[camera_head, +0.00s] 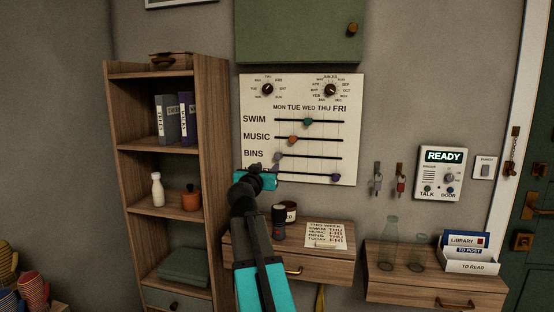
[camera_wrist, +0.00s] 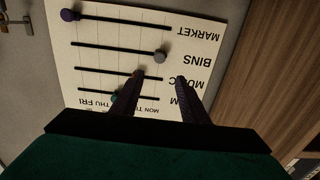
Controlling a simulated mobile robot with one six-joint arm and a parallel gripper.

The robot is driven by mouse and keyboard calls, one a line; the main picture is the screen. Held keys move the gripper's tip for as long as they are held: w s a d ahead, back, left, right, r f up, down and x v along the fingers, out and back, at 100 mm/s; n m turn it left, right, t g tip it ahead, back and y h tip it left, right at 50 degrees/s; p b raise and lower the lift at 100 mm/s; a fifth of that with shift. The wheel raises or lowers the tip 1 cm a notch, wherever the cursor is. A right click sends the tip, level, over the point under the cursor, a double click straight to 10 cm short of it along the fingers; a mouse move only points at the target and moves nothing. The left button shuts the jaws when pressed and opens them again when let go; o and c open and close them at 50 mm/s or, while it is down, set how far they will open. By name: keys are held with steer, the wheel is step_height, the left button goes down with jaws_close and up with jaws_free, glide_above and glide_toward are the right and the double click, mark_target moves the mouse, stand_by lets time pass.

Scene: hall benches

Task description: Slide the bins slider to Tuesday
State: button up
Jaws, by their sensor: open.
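The white board (camera_head: 352,95) on the wall has day labels MON to FRI and horizontal slider tracks. The grey bins knob (camera_head: 277,156) is at the left end of its track, under MON. In the wrist view the board appears upside down, with the bins knob (camera_wrist: 160,57) just beyond my fingertips. My gripper (camera_wrist: 160,77) is open and empty, its fingers apart in front of the board. In the head view my gripper (camera_head: 258,170) is at the board's lower left and hides the lowest row's label. Contact with the knob is not visible.
The teal swim knob (camera_head: 307,121) is under WED, the orange music knob (camera_head: 292,139) under TUE and the purple knob (camera_head: 336,177) under FRI. A wooden shelf (camera_head: 218,120) stands left. A drawer ledge (camera_head: 325,265) with a jar and card is below.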

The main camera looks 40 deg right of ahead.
mark_target(277, 156)
steer(key=shift+d, duration=0.1)
steer(key=shift+p+x, duration=1.1)
steer(key=shift+x, duration=5.7)
jaws_close()
